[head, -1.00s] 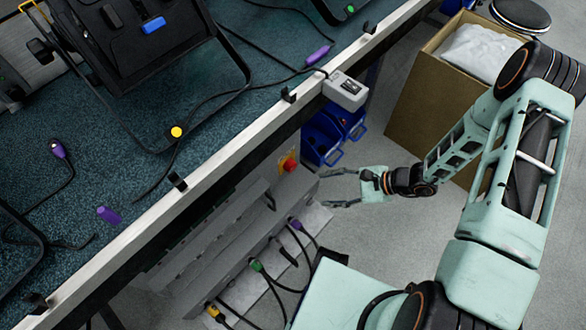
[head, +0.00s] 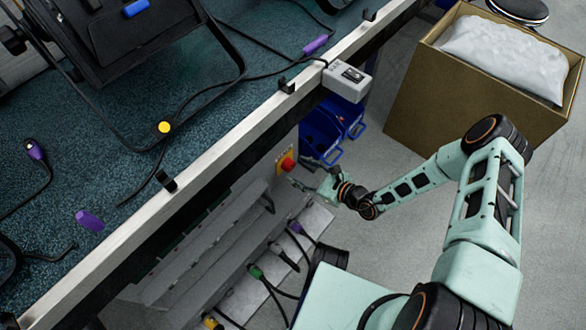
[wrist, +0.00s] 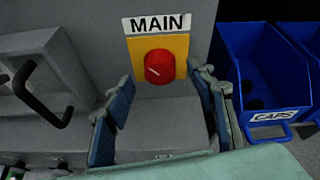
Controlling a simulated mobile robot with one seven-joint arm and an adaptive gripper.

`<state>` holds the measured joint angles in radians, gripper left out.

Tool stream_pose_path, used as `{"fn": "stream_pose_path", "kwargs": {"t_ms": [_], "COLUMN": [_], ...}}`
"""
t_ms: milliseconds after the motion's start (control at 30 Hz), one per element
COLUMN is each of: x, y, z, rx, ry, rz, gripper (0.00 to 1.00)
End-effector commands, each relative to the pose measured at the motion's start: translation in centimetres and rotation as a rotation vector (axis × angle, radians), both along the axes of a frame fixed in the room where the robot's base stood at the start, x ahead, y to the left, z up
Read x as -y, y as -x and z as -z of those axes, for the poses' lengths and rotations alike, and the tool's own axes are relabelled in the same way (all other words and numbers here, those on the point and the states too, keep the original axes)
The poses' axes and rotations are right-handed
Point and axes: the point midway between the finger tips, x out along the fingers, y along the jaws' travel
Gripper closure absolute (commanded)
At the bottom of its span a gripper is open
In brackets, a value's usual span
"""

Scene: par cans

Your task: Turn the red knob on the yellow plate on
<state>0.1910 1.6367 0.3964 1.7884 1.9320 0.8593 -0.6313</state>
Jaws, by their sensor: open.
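The red knob (wrist: 159,66) sits on the yellow plate (wrist: 181,45) under a "MAIN" label (wrist: 159,23) in the wrist view. A pale line on the knob's face runs at a slant. In the head view the red knob (head: 287,164) and the yellow plate (head: 282,157) are at the end of the grey cabinet, below the table edge. My gripper (wrist: 165,105) is open and empty, with one finger to each side of the knob in the wrist view. The fingers look short of the knob, and I see no contact. In the head view my gripper (head: 305,176) is close by the knob.
A blue bin (wrist: 262,75) marked "CAPS" stands right of the plate. Grey cabinet parts with a black handle (wrist: 40,95) are at the left. Cables plug in along the cabinet (head: 257,272). A cardboard box (head: 440,95) stands on the floor behind my arm.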

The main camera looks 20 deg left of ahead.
Motion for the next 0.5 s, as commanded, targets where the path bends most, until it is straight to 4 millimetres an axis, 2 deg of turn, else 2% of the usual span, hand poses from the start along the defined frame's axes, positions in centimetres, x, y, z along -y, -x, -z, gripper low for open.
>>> {"fn": "stream_pose_path", "kwargs": {"t_ms": [33,200,500], "x": [-0.9,-2.6,-3.3], "y": [-0.2,-0.8,-1.0], "z": [0.6,1.2,1.3], "rx": [0.0,0.001,0.0], "ry": [-0.001,-0.001,0.0], "rz": [-0.003,-0.001,-0.001], "gripper": [0.49,0.49,0.49]}}
